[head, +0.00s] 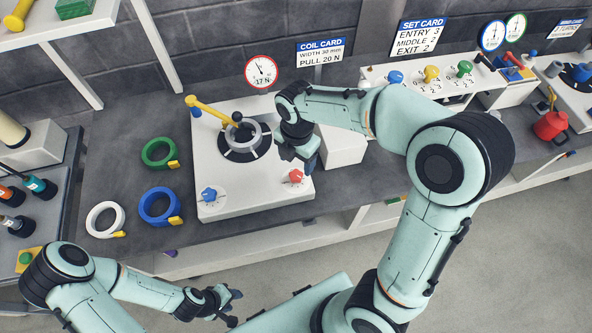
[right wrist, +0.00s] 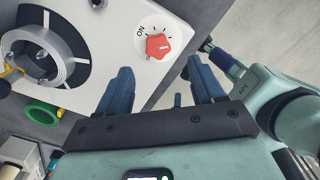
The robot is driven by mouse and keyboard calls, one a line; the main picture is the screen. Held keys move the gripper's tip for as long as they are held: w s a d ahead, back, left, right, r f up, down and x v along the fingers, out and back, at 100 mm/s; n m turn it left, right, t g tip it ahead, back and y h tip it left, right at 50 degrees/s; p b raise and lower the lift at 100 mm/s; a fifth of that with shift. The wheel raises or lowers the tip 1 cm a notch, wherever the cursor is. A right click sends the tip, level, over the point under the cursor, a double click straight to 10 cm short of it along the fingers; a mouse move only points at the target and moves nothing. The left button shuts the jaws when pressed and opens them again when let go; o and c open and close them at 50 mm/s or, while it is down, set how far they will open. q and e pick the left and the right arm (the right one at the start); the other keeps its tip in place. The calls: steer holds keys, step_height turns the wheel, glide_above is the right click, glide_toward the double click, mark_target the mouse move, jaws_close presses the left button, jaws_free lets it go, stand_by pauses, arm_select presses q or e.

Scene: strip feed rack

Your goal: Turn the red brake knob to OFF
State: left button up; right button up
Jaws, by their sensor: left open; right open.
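The red brake knob (head: 295,176) sits on the front right corner of the white feed unit (head: 240,199). In the right wrist view the red knob (right wrist: 158,47) is on a white dial with ON readable at its upper left; the other label is mostly hidden. My right gripper (head: 308,160) is open and empty just above and behind the knob, not touching it. In the right wrist view its two blue fingers (right wrist: 160,85) are spread, with the knob beyond the gap. My left gripper (head: 226,297) is open and empty low in front of the bench.
A blue knob (head: 209,194) sits on the unit's front left corner. A grey coil (head: 243,138) and a yellow lever (head: 208,109) are behind. Green (head: 159,153), blue (head: 160,207) and white (head: 105,219) rings lie left. A white block (head: 342,148) stands right.

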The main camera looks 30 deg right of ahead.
mark_target(296, 175)
steer(key=f, duration=0.7)
steer(key=shift+w, duration=0.2)
steer(key=c, duration=1.1)
